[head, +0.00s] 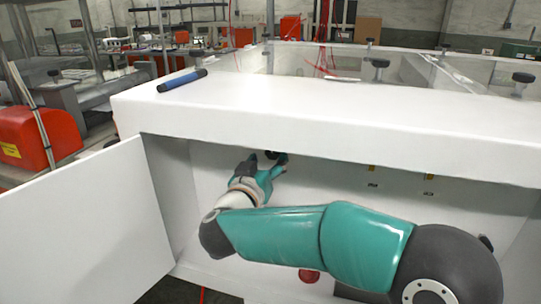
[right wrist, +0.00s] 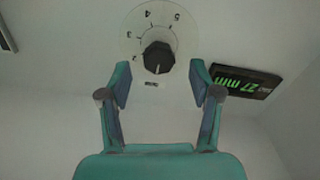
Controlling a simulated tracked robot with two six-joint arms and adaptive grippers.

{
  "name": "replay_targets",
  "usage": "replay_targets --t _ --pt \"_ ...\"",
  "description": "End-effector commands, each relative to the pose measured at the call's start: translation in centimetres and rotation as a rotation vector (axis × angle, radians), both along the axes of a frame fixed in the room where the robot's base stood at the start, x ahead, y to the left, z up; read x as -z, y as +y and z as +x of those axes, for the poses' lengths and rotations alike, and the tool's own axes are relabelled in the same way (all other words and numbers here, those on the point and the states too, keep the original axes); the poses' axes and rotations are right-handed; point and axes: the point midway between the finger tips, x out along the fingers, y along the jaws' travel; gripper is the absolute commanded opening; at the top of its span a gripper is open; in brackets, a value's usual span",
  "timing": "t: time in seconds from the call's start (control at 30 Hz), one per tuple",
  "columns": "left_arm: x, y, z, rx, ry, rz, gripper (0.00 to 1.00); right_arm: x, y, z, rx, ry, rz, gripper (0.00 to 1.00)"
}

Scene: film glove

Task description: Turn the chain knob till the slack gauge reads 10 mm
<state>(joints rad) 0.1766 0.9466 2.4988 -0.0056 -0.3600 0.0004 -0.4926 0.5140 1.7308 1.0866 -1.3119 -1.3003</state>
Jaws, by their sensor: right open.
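The chain knob (right wrist: 159,58) is black and sits on a round pale dial plate (right wrist: 133,32) with marks from about 2 to 5. Its white line points down in the right wrist view. The slack gauge (right wrist: 245,83) is a dark display to the right of the knob, with green digits that appear to read 27 mm. My right gripper (right wrist: 160,82) is open and empty, its fingertips just below the knob on either side, apparently apart from it. In the head view my right gripper (head: 268,176) reaches into the cabinet, close to a dark knob (head: 273,155). My left gripper is out of view.
The white cabinet top (head: 300,115) overhangs the recess. An open white door panel (head: 85,230) stands at the left. A blue and black cylinder (head: 182,80) lies on the top. A red round part (head: 309,276) shows below my right arm.

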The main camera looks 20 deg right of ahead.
Motion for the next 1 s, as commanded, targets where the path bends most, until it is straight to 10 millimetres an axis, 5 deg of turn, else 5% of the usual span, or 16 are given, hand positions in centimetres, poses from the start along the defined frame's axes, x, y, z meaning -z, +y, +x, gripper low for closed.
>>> replay_targets --t 0.23,0.6,0.93,1.0 --pt "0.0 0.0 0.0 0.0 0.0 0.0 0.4 0.0 -1.7 2.4 0.002 -0.001 0.001 0.64" --pt "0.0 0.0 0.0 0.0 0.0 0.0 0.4 0.0 -1.9 2.7 0.001 0.0 0.0 0.62" --pt "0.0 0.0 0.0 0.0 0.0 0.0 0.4 0.0 -1.9 2.7 0.0 0.0 0.0 0.07" --pt "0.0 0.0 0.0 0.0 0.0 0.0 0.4 0.0 -1.9 2.7 0.0 -0.001 0.001 0.04"
